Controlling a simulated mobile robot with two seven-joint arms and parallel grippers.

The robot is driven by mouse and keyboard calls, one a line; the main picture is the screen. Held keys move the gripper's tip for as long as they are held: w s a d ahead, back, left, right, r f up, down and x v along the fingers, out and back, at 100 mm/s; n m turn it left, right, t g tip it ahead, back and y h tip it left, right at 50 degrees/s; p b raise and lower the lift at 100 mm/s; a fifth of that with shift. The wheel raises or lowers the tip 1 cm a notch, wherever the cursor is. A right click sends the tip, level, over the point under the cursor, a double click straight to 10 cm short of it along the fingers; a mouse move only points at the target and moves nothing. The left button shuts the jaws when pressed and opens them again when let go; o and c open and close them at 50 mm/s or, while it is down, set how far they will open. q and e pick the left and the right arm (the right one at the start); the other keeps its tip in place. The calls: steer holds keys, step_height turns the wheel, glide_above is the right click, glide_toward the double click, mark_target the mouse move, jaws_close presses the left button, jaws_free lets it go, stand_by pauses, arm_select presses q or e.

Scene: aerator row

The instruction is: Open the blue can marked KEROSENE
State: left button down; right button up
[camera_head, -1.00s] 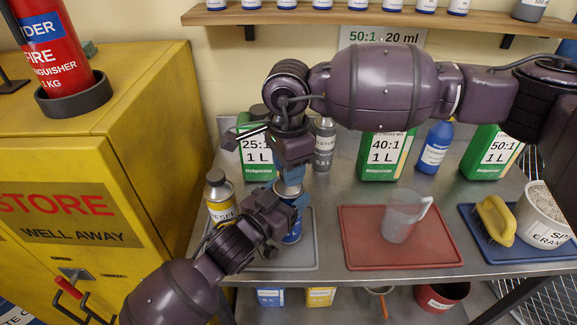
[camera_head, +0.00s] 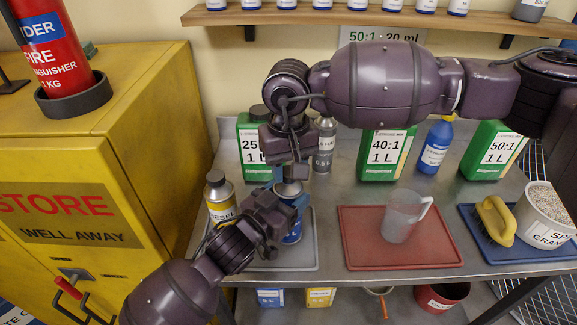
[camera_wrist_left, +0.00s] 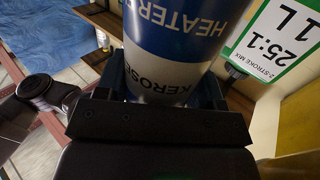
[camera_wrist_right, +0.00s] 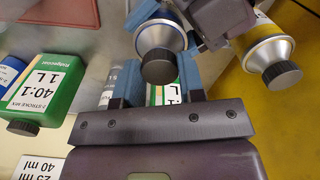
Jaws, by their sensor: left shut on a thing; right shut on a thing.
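The blue can marked KEROSENE (camera_head: 292,236) is above or on the grey mat; its base contact is hard to tell. In the left wrist view, the blue and white can (camera_wrist_left: 178,55) shows its lettering upside down between the fingers. My left gripper (camera_head: 290,203) is shut around the can's body from the front left. My right gripper (camera_head: 290,172) points down from above and is shut on the can's cap. The right wrist view shows the dark cap (camera_wrist_right: 158,68) between the blue fingertips, with the silver shoulder behind it. The cap still sits at the can's neck.
A yellow DIESEL can (camera_head: 220,197) stands close on the left. Green jugs (camera_head: 385,155), a grey bottle (camera_head: 325,145) and a blue bottle (camera_head: 434,145) stand behind. A clear jug (camera_head: 404,215) is on the red mat (camera_head: 365,252). A yellow cabinet (camera_head: 150,120) borders the left.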

steer(key=n, duration=0.5)
steer(key=shift+r, duration=0.45)
stand_by(0.5)
steer(key=shift+r, duration=0.35)
steer(key=shift+r, duration=0.35)
steer(key=shift+r, duration=2)
arm_select(q)
steer(key=shift+c, duration=0.8)
jaws_free()
